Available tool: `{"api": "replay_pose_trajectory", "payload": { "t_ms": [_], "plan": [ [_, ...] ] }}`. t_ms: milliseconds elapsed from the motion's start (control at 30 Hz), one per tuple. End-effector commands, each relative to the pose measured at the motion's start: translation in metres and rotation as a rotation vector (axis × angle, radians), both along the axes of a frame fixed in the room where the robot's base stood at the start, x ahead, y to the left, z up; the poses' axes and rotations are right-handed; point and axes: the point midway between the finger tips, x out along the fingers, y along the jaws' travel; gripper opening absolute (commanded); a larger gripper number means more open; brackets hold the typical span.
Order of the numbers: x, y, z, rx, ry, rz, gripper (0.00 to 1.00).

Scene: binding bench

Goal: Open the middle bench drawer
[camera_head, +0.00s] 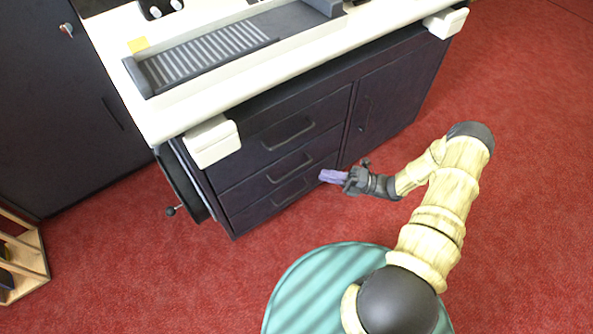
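The bench cabinet has a column of three dark drawers on its left side. The middle bench drawer (262,178) has a dark bar handle (289,168) and looks closed, flush with its neighbours. The top drawer (318,118) and the bottom drawer (256,211) also look closed. My gripper (347,178) is in front of the cabinet, to the right of the middle drawer's handle and apart from it in the picture. It appears shut on a small purple block (332,176) that sticks out to the left. The fingertips are small and partly hidden.
A cabinet door (390,95) is right of the drawers. A white corner block (212,141) juts from the worktop above them. A round dark part with a knob (171,211) hangs at the cabinet's left side. A wooden shelf (30,262) stands lower left. Red floor is clear in front.

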Motion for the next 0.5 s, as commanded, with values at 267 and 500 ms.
{"api": "replay_pose_trajectory", "payload": {
  "t_ms": [267,500],
  "plan": [
    [0.009,0.048,0.004,0.0,-0.001,0.002,0.19],
    [0.016,0.086,0.01,-0.001,-0.002,0.002,0.19]
  ]
}}
